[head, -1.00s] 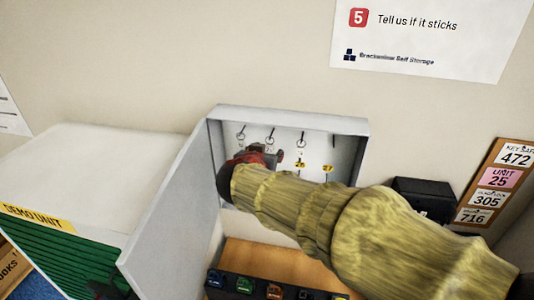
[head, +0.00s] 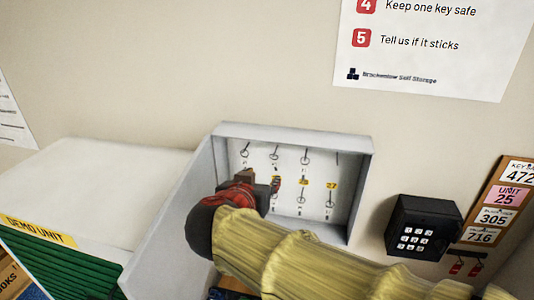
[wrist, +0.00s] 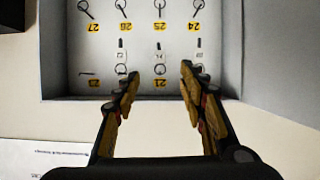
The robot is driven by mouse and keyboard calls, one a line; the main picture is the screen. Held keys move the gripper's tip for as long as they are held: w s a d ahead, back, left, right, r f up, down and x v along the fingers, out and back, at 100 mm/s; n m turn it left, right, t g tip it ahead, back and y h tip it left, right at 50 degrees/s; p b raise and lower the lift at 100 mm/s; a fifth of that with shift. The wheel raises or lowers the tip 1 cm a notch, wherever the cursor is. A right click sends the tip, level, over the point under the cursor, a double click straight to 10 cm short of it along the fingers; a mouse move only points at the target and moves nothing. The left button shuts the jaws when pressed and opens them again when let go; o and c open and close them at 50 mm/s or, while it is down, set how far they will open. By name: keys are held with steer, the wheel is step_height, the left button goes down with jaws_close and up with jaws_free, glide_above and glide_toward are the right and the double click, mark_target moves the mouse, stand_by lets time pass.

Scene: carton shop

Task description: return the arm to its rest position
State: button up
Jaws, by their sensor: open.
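My gripper (head: 262,186) is in front of the open key cabinet (head: 362,190) in the head view, at the end of my sleeved arm. In the wrist view my gripper (wrist: 160,78) has its two fingers spread apart with nothing between them. The cabinet's back panel (wrist: 180,58) shows beyond the fingertips, upside down, with rows of hooks, keys and yellow number tags. I cannot tell how far the fingertips are from the panel. My arm hides part of the cabinet's lower left.
The cabinet door (head: 170,235) stands open to the left. A black keypad box (head: 420,228) is on the wall to the right, beside a board of number cards (head: 492,215). A white-topped demo unit (head: 95,190) stands at the left. The wall above is clear below the sign (head: 430,50).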

steer(key=s+d+f+n+g+y+b, duration=0.1)
steer(key=s+d+f+n+g+b, duration=0.15)
steer(key=s+d+f+b, duration=0.4)
steer(key=s+d+f+n+g+y+b, duration=0.1)
steer(key=s+d+f+g+b, duration=0.2)
steer(key=s+f, duration=0.7)
steer(key=s+d+f+n+g+y+b, duration=0.15)
steer(key=s+d+f+g+b, duration=0.35)
steer(key=f, duration=0.7)
steer(key=s+d+f+m+t+b, duration=0.1)
steer(key=d+f+m+t+b, duration=0.2)
steer(key=d, duration=0.4)
steer(key=shift+s+d+h+b, duration=0.35)
steer(key=shift+s+h+b, duration=0.1)
steer(key=shift+b, duration=0.45)
